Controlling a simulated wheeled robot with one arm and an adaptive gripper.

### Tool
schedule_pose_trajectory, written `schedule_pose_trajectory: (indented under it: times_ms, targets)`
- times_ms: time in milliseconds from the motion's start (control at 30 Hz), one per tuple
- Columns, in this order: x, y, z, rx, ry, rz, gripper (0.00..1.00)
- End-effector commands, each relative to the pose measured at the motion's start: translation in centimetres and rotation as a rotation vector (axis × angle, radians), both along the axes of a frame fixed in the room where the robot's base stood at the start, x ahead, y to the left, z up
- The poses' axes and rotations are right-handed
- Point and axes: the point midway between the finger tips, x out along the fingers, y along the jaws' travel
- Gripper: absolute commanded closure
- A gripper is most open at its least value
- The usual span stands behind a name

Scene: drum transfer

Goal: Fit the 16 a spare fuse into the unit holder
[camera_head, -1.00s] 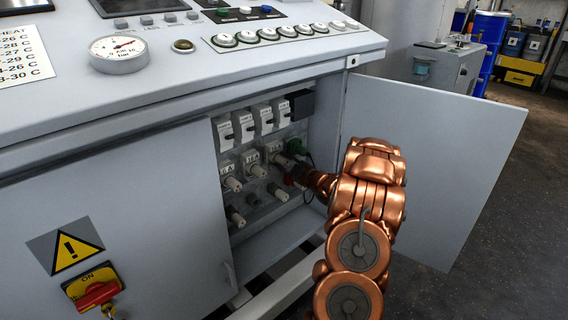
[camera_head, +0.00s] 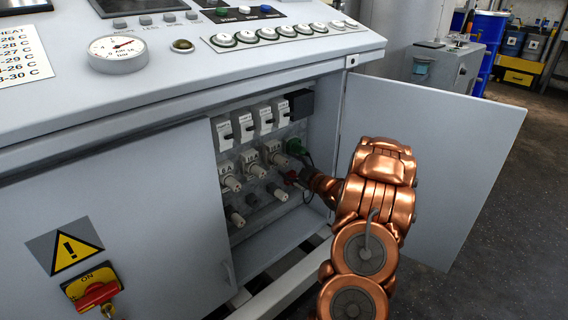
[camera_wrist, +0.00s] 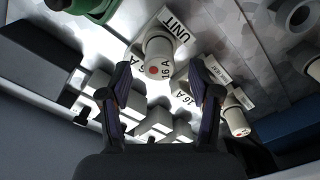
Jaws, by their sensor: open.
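A white fuse cap (camera_wrist: 158,58) marked 16 A, with a red dot, stands at the plate lettered UNIT (camera_wrist: 176,27) in the wrist view. It sticks out towards the camera; how deep it sits in the holder is hidden. My gripper (camera_wrist: 160,72) is open, its two dark fingertips apart on either side of and below this cap, with gaps visible. Another white fuse cap (camera_wrist: 237,118) with a red dot is to the right, beside a 16 A label (camera_wrist: 183,97). In the head view, my gripper (camera_head: 298,179) is small and partly hidden at the cabinet's fuse rows.
White switches (camera_head: 246,125) line the top row above the fuse caps (camera_head: 231,183). A green part (camera_head: 295,146) is close by the gripper. The open cabinet door (camera_head: 450,140) stands right of my arm; the closed panel (camera_head: 120,220) bounds the left.

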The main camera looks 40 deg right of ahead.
Motion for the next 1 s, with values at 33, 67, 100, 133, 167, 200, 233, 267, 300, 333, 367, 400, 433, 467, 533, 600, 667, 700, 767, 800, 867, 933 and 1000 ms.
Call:
schedule_pose_trajectory:
  times_ms: [33, 67, 100, 133, 167, 200, 233, 267, 300, 333, 367, 400, 433, 467, 533, 600, 667, 700, 767, 800, 867, 933, 1000]
  targets:
    - [-1.0, -0.2, 0.0, -0.001, 0.002, -0.004, 0.37]
    - [-1.4, -0.2, 0.0, -0.001, 0.002, -0.004, 0.37]
    - [-2.1, -0.2, 0.0, 0.0, 0.001, -0.006, 0.37]
    - [-2.6, -0.2, 0.0, 0.001, 0.002, -0.005, 0.37]
    - [-3.1, -0.1, 0.0, 0.002, 0.001, -0.006, 0.37]
    - [-3.7, -0.1, 0.0, 0.001, 0.001, -0.004, 0.37]
    - [-4.1, 0.0, 0.0, 0.001, 0.001, -0.004, 0.37]
    - [-4.6, 0.0, 0.1, 0.0, 0.001, -0.004, 0.37]
    - [-5.1, 0.0, 0.1, -0.001, 0.0, -0.003, 0.37]
    - [-5.5, 0.0, 0.1, -0.001, -0.001, -0.004, 0.37]
    - [-5.9, 0.0, 0.1, -0.002, 0.0, -0.004, 0.37]
    - [-6.4, 0.0, 0.1, -0.003, 0.0, -0.003, 0.37]
    - [-6.7, 0.0, 0.1, -0.003, 0.001, -0.004, 0.37]
    - [-7.0, -0.1, 0.1, -0.003, 0.001, -0.004, 0.37]
    - [-7.6, 0.0, 0.1, -0.003, 0.001, -0.002, 0.37]
    - [-8.0, 0.0, 0.1, -0.002, 0.0, -0.003, 0.37]
    - [-8.3, 0.1, 0.1, -0.002, 0.001, -0.002, 0.37]
    - [-8.4, 0.1, 0.1, -0.002, 0.0, -0.001, 0.37]
    - [-8.5, 0.1, 0.1, -0.001, 0.0, -0.001, 0.37]
    - [-8.5, 0.1, 0.1, -0.001, 0.0, -0.001, 0.37]
    - [-8.5, 0.1, 0.1, -0.001, -0.001, -0.001, 0.37]
    - [-8.5, 0.1, 0.1, -0.001, -0.001, -0.001, 0.37]
    - [-8.5, 0.1, 0.1, -0.001, -0.001, -0.001, 0.37]
